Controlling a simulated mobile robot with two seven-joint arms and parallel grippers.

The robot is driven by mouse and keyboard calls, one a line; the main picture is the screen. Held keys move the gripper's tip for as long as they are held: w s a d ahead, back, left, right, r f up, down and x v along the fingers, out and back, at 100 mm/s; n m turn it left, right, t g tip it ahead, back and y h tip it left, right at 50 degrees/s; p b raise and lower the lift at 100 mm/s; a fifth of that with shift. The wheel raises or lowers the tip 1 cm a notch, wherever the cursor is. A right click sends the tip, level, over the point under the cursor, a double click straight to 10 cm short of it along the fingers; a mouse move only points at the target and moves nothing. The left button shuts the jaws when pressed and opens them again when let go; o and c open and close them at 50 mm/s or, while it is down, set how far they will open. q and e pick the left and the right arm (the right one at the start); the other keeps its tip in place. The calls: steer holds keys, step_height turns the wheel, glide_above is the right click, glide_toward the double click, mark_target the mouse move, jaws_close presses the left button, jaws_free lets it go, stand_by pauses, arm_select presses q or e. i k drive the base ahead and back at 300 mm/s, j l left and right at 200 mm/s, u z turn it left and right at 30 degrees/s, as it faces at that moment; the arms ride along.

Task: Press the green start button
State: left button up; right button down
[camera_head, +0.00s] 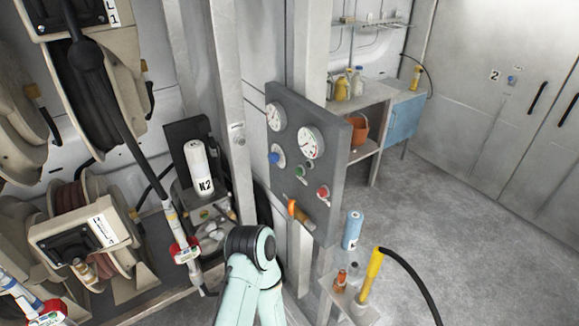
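The green start button (300,172) is on the grey control panel (290,195), in the middle of the camera_head view. A blue button (276,158) sits to its left and a red button (322,192) to its lower right. Two round white gauges are above them, and an orange handle (298,211) is below. The green button is small but not covered. A pale teal arm link of mine with a black joint rises from the bottom centre, below and left of the panel. Neither of my grippers can be made out.
A grey post borders the panel. A blue bottle (352,229) and a yellow grease nozzle (371,272) stand below right. Open floor (460,240) lies at the right.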

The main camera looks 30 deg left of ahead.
mark_target(299, 171)
steer(key=j, duration=1.4)
steer(key=z, duration=0.05)
